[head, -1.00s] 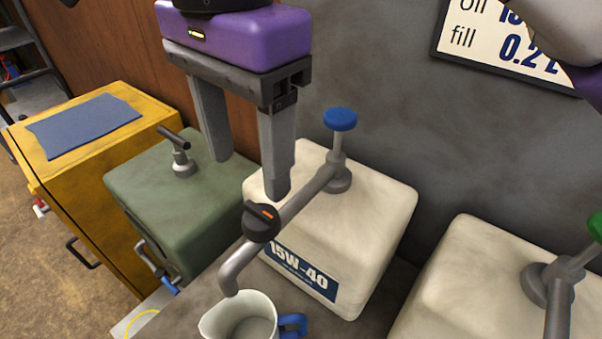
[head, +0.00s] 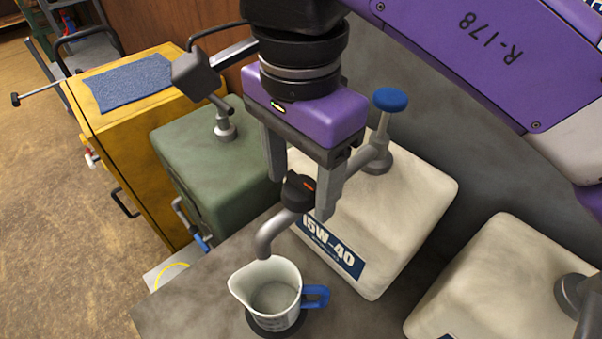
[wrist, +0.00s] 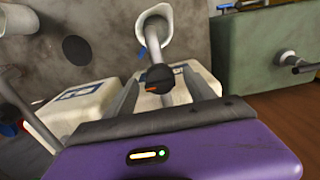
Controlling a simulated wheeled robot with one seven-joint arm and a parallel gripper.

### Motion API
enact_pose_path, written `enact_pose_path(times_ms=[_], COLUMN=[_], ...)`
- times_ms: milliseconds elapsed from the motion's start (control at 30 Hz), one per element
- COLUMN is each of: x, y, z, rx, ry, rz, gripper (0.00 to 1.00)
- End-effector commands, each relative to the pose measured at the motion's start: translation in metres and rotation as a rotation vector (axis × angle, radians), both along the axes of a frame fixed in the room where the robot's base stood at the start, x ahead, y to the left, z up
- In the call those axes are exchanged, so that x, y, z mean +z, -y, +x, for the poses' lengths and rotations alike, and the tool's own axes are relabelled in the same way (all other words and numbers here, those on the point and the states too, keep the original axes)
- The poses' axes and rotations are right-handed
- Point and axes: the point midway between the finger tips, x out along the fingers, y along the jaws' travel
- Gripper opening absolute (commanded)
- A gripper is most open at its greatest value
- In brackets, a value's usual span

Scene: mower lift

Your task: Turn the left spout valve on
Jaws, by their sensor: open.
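The left spout valve is a black knob (head: 298,192) with an orange mark, on the grey spout of the cream 15W-40 container (head: 420,190). My gripper (head: 302,208) is open, with one finger on either side of the knob in the head view. In the wrist view the knob (wrist: 160,78) shows between the two fingers. I cannot tell whether either finger touches it. A white measuring jug (head: 268,287) with a blue handle stands below the spout mouth (head: 264,246).
A green container (head: 205,150) stands to the left, beside a yellow cabinet (head: 120,110) with a blue cloth (head: 130,80). Another cream container (head: 490,270) is at the right. A blue-topped cap (head: 390,99) rises behind my gripper.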

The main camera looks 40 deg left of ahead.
Motion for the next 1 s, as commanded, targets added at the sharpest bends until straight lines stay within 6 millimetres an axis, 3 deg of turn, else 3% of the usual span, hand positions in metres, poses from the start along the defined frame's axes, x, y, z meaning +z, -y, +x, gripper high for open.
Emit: enact_pose_path(times_ms=[33, 300, 367, 667, 1000], x=[0.0001, 0.0002, 0.0003, -0.0004, -0.0014], y=[0.0000, 0.0000, 0.0000, 0.0001, 0.0003], z=[0.0000, -0.0001, -0.0001, 0.0002, 0.0010], rx=[0.000, 0.000, 0.000, -0.043, -0.272], ry=[0.000, 0.000, 0.000, 0.000, 0.002], rz=[0.000, 0.000, 0.000, -0.001, -0.001], gripper=[0.63, 0.10, 0.01, 0.01, 0.01])
